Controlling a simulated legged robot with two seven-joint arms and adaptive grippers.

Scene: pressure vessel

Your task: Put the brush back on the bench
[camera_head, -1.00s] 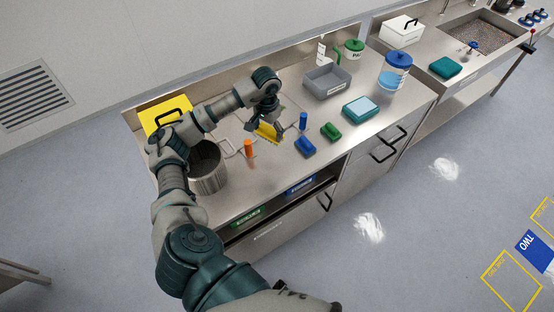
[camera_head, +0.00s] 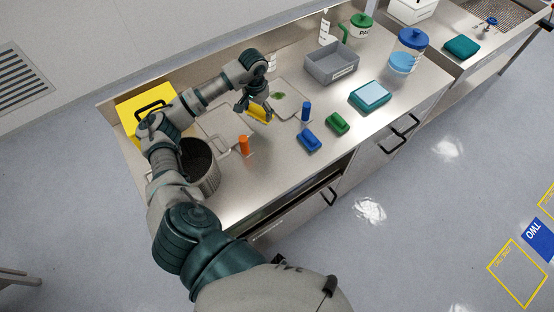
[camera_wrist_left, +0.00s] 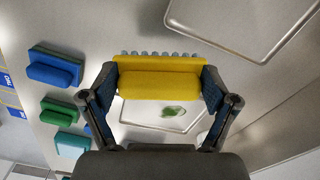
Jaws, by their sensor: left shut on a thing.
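My left gripper (camera_head: 252,104) is shut on a yellow brush (camera_head: 260,114) and holds it over the steel bench (camera_head: 275,165). In the left wrist view the yellow brush (camera_wrist_left: 160,82) lies across between the two fingers, its pale bristles showing along the upper edge. A blue brush (camera_head: 309,140) and a green brush (camera_head: 337,123) rest on the bench to the right of my gripper. They also show at the left of the wrist view, the blue brush (camera_wrist_left: 55,66) above the green brush (camera_wrist_left: 58,112). My right gripper is not in view.
A tray with a green smear (camera_head: 284,97) lies behind the gripper, another tray (camera_head: 222,124) left of it. The front bench strip is clear.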

